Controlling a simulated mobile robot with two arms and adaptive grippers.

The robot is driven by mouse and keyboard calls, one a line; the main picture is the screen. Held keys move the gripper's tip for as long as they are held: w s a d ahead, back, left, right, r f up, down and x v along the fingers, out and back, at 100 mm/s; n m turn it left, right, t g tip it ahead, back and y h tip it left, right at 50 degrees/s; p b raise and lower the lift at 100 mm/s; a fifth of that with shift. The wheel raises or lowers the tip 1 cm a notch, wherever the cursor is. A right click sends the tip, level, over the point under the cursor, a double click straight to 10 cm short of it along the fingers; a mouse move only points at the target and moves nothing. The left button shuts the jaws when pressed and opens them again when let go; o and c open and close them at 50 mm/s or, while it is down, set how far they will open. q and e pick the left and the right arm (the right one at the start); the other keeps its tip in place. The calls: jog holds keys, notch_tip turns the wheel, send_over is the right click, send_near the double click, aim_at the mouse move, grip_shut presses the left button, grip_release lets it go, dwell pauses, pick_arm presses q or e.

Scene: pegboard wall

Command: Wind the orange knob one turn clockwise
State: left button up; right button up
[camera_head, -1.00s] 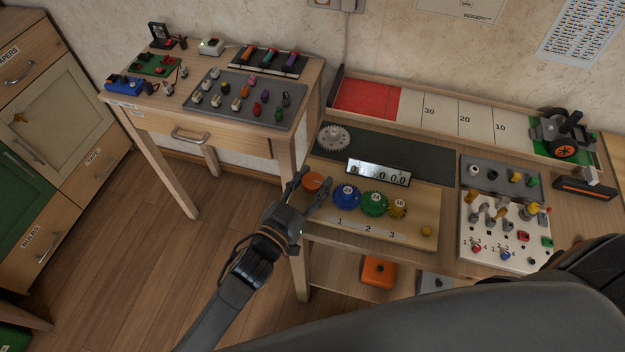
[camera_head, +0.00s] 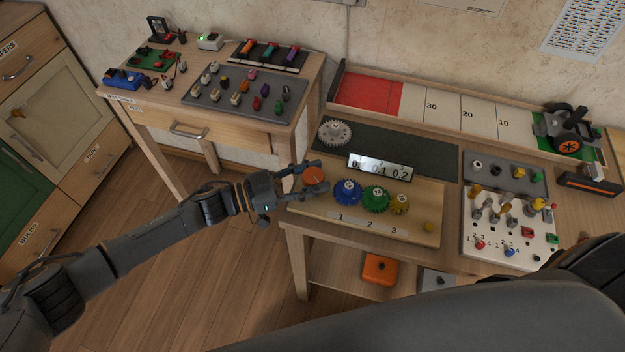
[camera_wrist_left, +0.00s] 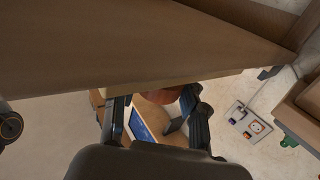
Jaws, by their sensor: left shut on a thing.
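The orange knob (camera_head: 314,175) is at the left end of a wooden gear board (camera_head: 436,222). Blue, green and yellow gears (camera_head: 347,192) stand in a row to its right, above the labels 1, 2 and 3. My left gripper (camera_head: 313,178) reaches in from the left and is shut on the orange knob, one finger behind it and one in front. In the left wrist view the knob (camera_wrist_left: 160,95) is partly hidden between the two dark fingers. A counter display (camera_head: 381,167) stands behind the gears. My right gripper is not seen.
A metal gear (camera_head: 335,133) lies on the dark mat behind the knob. A pegboard panel (camera_head: 509,235) is to the right. A side table (camera_head: 150,113) with small pieces stands at the left. My dark body part covers the lower right.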

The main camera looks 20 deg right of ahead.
pick_arm(q)
jog(key=shift+m+g+b, duration=0.35)
jog(key=shift+m+g, duration=0.05)
jog(key=shift+g, duration=0.3)
jog(key=o, duration=1.2)
jog(key=shift+c, duration=0.2)
jog(key=a, duration=1.2)
jog(key=shift+w, duration=0.45)
